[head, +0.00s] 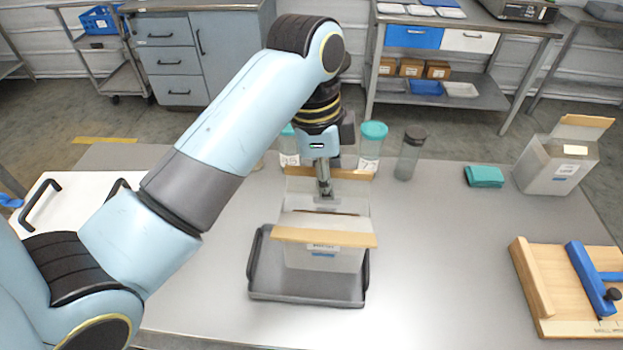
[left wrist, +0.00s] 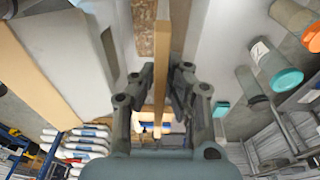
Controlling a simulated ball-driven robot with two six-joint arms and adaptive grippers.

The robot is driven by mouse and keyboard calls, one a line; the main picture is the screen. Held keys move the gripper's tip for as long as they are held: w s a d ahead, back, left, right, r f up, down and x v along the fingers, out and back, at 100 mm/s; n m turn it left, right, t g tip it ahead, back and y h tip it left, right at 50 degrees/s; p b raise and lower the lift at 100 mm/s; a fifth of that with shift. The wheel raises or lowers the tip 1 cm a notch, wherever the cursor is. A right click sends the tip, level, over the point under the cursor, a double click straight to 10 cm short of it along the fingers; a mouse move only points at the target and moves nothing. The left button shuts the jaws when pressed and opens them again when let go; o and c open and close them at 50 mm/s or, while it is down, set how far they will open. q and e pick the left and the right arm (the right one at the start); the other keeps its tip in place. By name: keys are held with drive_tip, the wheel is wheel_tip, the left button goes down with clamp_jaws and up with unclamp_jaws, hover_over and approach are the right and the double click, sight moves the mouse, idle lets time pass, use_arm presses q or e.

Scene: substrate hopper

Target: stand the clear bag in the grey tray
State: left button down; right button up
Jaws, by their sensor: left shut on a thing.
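The clear bag (head: 322,260), with tan strips along its rims, is upright over the grey tray (head: 305,296), its mouth open towards me. Its lower front shows inside the tray's outline; I cannot tell whether its base touches the tray floor. My left gripper (head: 324,186) reaches down at the bag's far side. In the left wrist view the left gripper (left wrist: 160,100) is shut on a tan rim strip (left wrist: 160,65) of the bag, with speckled brown contents (left wrist: 143,25) beside it. The right gripper is not in view.
Teal-lidded jars (head: 371,145) and a dark-lidded jar (head: 409,155) stand behind the bag. A teal cloth (head: 484,177), another tan-rimmed bag (head: 556,165) and a wooden board (head: 545,295) with a blue clamp (head: 590,278) are at right. The table (head: 440,260) between tray and board is clear.

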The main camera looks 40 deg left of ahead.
sight(327, 209)
use_arm(q)
wheel_tip(327, 209, down, 2)
drive_tip(key=shift+w+d+f, duration=0.1)
drive_tip(key=shift+f, duration=0.15)
wheel_tip(327, 209, down, 5)
drive_tip(key=shift+r+p, duration=0.2)
drive_tip(key=shift+p, duration=0.15)
drive_tip(key=c, duration=1.5)
unclamp_jaws()
drive_tip(key=shift+c, duration=0.2)
drive_tip(key=shift+o, duration=0.5)
